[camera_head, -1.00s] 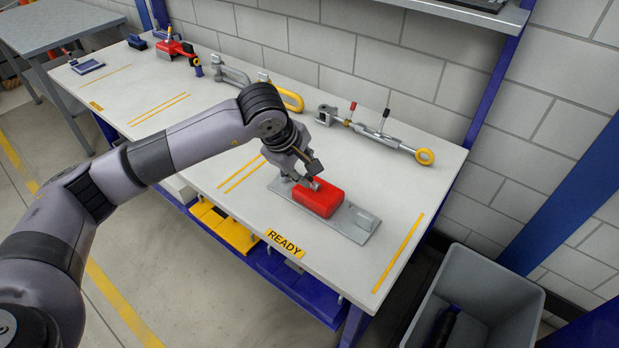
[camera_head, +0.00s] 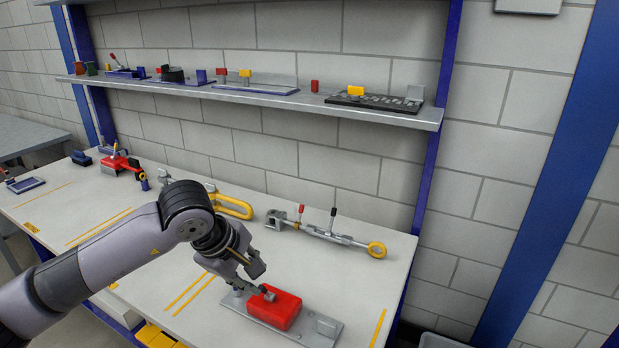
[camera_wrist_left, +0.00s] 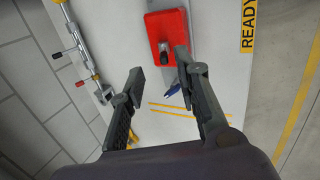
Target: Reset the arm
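My left gripper (camera_head: 250,279) is above the workbench, just up and to the left of a red block in the head view. In the left wrist view my left gripper (camera_wrist_left: 158,66) has its fingers spread with nothing between them. The red block (camera_head: 282,314) has a small grey knob on top and sits on a flat grey metal plate (camera_head: 322,328). In the left wrist view the red block (camera_wrist_left: 176,25) lies beyond the fingertips, apart from them. My right gripper is in neither view.
A turnbuckle-like tool with a yellow ring (camera_head: 340,238) and a yellow shackle (camera_head: 234,207) lie at the back of the workbench (camera_head: 366,272). A shelf (camera_head: 270,98) holding several fixtures hangs above. Red and blue tools sit at the far left. Free bench lies between.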

